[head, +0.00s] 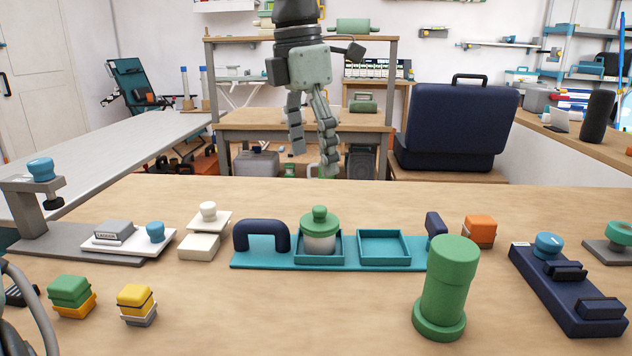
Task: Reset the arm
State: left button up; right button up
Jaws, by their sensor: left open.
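My left gripper (311,162) hangs in the upper middle of the head view, fingers pointing down. Its two grey jointed fingers are apart with nothing between them. In the picture the fingertips lie above the far edge of the wooden table (370,205), over a teal tray (337,267). The tray's left square compartment holds a pale jar with a green knobbed lid (320,216); its right compartment (384,246) is empty. The fingers appear apart from the jar.
A green cylinder (446,285) stands at the front right. A navy block with a blue knob (568,290) lies at right. Small yellow (136,300), green (70,291) and orange (479,231) blocks stand around. A navy case (455,125) is behind. The table's front middle is clear.

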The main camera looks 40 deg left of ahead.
pick_arm(q)
jog(key=shift+s+r, duration=0.15)
jog(key=shift+r, duration=0.85)
